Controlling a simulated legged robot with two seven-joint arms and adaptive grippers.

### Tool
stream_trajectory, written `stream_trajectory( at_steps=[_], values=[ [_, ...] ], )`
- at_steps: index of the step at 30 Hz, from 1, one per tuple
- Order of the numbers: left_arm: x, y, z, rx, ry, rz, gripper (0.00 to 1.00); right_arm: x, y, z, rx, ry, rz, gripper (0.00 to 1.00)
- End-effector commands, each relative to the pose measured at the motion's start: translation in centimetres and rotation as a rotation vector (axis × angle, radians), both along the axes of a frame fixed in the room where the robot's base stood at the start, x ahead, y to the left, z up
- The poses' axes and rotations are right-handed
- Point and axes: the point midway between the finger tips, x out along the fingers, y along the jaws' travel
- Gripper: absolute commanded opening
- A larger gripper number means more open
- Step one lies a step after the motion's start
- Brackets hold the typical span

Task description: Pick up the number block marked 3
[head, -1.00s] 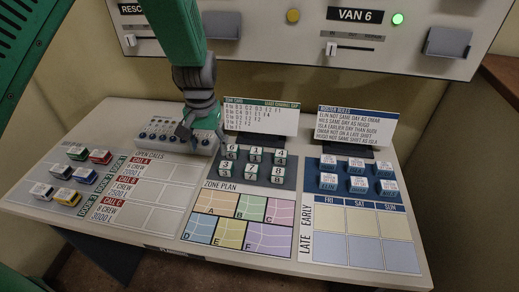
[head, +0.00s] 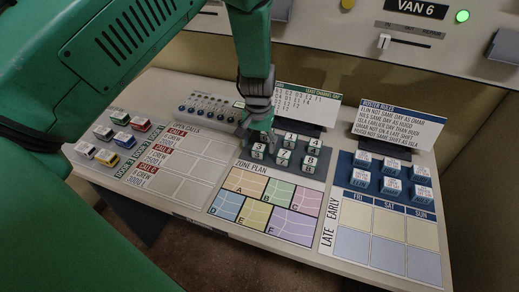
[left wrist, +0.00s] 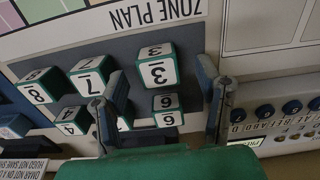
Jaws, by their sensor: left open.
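The number block marked 3 (head: 258,151) is a white cube with green edges on the dark grey block tray (head: 293,179), at its front left. In the left wrist view the 3 block (left wrist: 157,70) sits upside down in the picture, at the far end of the gap between my fingers. My left gripper (head: 258,137) is open and empty, pointing down over the tray's left side and hiding some blocks behind it. The 6 block (left wrist: 167,108) also shows between the fingers in the wrist view. My right gripper is not in view.
Neighbouring number blocks 7 (head: 283,157) and 8 (head: 309,163) stand close to the right of the 3. The zone plan (head: 266,205) lies flat in front. A knob panel (head: 210,107) is to the left, and an upright card (head: 306,103) stands behind.

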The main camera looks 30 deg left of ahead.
Motion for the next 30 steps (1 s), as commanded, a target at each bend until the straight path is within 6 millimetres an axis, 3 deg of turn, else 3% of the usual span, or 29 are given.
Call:
stream_trajectory(
  at_steps=[6, 13, 14, 15, 18, 30],
  values=[
    [0.1, -0.1, -2.5, 0.0, 0.001, -0.001, 0.59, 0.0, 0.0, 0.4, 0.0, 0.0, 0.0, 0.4],
    [0.1, -0.1, -2.7, 0.0, -0.001, -0.001, 0.59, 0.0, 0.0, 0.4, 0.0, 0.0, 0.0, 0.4],
    [0.1, -0.1, -2.7, 0.0, -0.001, -0.001, 0.55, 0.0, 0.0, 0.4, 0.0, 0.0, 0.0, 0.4],
    [0.1, -0.1, -2.7, 0.0, -0.001, -0.001, 0.41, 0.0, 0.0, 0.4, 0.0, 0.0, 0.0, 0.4],
    [0.1, -0.1, -2.7, 0.0, -0.001, -0.001, 0.12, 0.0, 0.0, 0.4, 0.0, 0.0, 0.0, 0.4],
    [0.2, -0.1, -1.8, 0.001, -0.002, -0.001, 0.12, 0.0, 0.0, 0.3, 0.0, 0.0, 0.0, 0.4]
  ],
)
